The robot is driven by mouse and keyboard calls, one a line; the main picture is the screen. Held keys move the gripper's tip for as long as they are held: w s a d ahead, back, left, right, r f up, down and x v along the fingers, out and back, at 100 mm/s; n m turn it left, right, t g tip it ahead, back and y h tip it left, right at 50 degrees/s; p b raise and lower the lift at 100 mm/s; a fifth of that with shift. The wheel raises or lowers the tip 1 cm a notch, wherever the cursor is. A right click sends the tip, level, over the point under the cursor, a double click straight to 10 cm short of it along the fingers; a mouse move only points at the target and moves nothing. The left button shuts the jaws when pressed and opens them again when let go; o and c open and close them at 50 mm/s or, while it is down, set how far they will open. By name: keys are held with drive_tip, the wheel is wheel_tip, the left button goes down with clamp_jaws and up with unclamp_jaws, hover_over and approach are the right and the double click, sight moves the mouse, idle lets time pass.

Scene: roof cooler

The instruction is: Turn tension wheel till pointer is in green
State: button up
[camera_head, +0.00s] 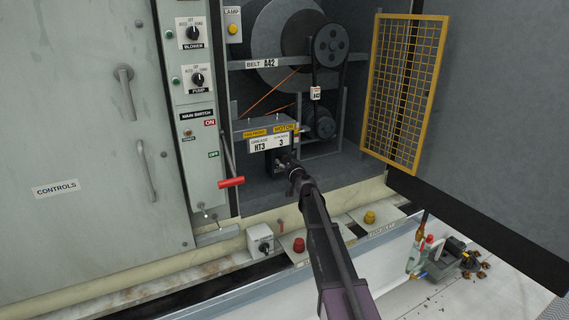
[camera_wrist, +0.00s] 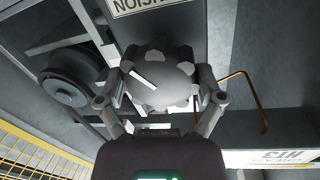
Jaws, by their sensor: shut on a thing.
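The tension wheel (camera_wrist: 158,72) is a dark grey lobed knob with a white line on its face, in the middle of the wrist view. My gripper (camera_wrist: 162,92) has one finger on each side of it and is shut on its rim. In the head view my gripper (camera_head: 284,160) reaches into the open cabinet, just below the motor box, and largely covers the wheel. A partly cut-off, upside-down label (camera_wrist: 155,5) is above the wheel in the wrist view. I cannot make out the pointer or a green zone in either view.
A yellow mesh guard (camera_head: 403,90) stands open at right. A belt pulley (camera_head: 331,45) is above the motor. A red-handled main switch lever (camera_head: 231,182) is close to the left of my arm. A bent copper-coloured rod (camera_wrist: 250,95) is right of the wheel.

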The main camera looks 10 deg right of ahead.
drive_tip(key=m+p, duration=0.1)
drive_tip(key=m, duration=0.4)
drive_tip(key=shift+r+g, duration=0.1)
drive_tip(key=shift+g, duration=0.2)
drive_tip(key=m, duration=0.4)
drive_tip(key=shift+y+p, duration=0.3)
drive_tip(key=shift+p, duration=0.05)
drive_tip(key=m+g, duration=0.1)
drive_tip(key=m, duration=0.3)
drive_tip(key=shift+y, duration=0.4)
drive_tip(key=m, duration=0.4)
drive_tip(key=shift+s+y, duration=0.1)
drive_tip(key=shift+y, duration=0.2)
drive_tip(key=shift+m, duration=0.3)
drive_tip(key=o, duration=0.9)
drive_tip(key=shift+c, duration=0.2)
